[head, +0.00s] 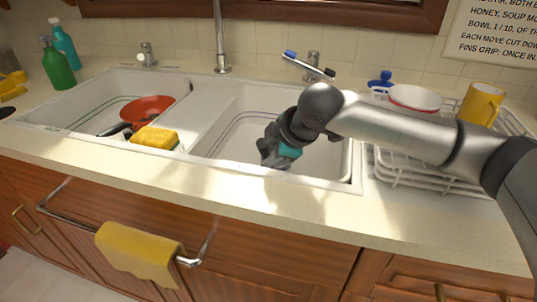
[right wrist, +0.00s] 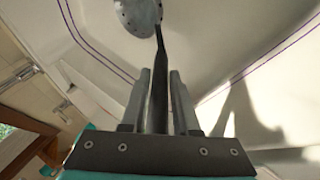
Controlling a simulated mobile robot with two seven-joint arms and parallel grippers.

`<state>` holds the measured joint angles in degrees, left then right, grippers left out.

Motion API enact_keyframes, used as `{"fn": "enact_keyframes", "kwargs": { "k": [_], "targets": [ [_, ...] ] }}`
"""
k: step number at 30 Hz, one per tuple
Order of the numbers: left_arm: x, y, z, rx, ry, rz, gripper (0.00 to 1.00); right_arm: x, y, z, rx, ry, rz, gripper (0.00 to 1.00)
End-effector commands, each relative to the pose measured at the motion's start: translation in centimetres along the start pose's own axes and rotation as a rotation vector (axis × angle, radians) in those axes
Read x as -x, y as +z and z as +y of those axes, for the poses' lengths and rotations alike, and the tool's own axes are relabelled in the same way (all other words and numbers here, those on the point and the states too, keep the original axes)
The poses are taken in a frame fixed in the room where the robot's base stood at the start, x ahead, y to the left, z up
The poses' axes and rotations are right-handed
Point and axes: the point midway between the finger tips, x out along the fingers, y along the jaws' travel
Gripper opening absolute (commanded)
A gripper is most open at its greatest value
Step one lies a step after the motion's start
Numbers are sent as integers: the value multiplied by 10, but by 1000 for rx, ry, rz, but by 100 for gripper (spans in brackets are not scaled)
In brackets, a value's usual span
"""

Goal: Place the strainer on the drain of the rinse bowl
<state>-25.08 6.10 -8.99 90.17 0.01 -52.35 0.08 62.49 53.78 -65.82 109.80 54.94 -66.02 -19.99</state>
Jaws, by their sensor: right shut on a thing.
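The strainer (right wrist: 138,15) shows in the right wrist view as a grey, perforated round head on a thin dark handle, cut off by the top edge. My right gripper (right wrist: 160,82) is shut on the handle, with the head beyond the fingertips. In the head view my right gripper (head: 268,160) is low in the right sink bowl (head: 240,137), and I cannot make out the strainer there. The white bowl has a thin purple line around its floor. I see no drain in either view; I cannot tell whether the strainer touches the floor. My left gripper is not in view.
The left bowl (head: 95,98) holds a red pan (head: 148,108). A yellow sponge (head: 155,137) lies at its front edge. A faucet (head: 220,45) rises behind the divider. A dish rack (head: 415,170) with a yellow mug (head: 481,104) stands right. Green and teal bottles stand at left.

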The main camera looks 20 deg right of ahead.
Motion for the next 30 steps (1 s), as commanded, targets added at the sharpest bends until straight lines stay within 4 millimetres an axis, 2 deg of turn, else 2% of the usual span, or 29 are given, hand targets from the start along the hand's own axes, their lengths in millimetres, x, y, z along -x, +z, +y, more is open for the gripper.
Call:
{"fn": "enact_keyframes", "kwargs": {
  "k": [2, 3, 10, 21, 23, 30],
  "targets": [
    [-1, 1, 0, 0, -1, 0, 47, -1, 0, -1, 0, 0, 0, 0],
    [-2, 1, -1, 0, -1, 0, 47, -2, 1, -1, 0, 0, 0, 32],
    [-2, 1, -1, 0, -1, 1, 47, -2, 0, -1, 0, 0, 0, 58],
    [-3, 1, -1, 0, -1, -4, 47, 0, 0, 1, 1, 1, 1, 59],
    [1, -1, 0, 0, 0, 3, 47, 5, 0, 1, 0, 0, 0, 59],
    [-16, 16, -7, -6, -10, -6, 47, 31, -1, 2, 1, 1, 0, 59]
  ]
}}
